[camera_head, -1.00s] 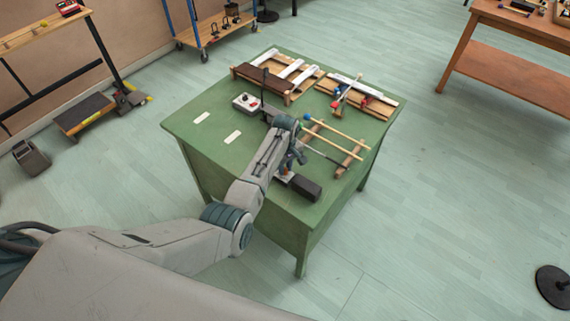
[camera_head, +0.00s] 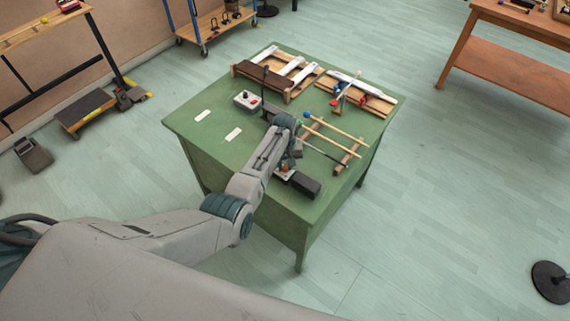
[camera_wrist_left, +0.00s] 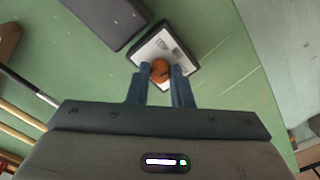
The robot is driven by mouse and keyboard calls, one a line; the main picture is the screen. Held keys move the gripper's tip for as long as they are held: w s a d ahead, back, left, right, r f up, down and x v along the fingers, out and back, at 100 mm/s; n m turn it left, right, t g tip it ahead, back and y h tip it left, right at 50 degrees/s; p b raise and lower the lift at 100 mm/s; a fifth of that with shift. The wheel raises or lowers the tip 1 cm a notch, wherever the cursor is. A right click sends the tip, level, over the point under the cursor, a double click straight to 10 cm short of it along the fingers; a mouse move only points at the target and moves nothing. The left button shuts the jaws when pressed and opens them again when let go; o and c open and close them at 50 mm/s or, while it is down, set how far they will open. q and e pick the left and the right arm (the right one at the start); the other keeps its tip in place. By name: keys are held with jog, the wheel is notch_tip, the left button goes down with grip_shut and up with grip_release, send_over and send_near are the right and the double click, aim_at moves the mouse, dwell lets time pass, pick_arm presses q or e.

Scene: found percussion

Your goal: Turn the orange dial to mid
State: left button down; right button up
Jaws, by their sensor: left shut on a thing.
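The orange dial (camera_wrist_left: 160,70) sits on a small white plate with a dark edge (camera_wrist_left: 151,50), which lies on the green table (camera_wrist_left: 225,90). In the left wrist view my left gripper (camera_wrist_left: 160,73) is shut on the dial, one finger on each side. The dial's pointer and the plate's marks are too small or too covered to read. In the head view my left gripper (camera_head: 287,168) is low over the table's near right part, and my arm hides much of it. My right gripper is not in view.
A black box (camera_head: 302,184) lies right beside the dial's plate. Mallets on wooden rails (camera_head: 335,135) lie to the right. The table's left part is mostly clear.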

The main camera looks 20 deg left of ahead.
aim_at(285, 166)
pick_arm(q)
jog(key=c, duration=1.3)
grip_release()
jog(key=shift+r, duration=0.1)
notch_tip(285, 166, up, 11)
jog(key=b, duration=0.2)
jog(key=shift+f, duration=0.2)
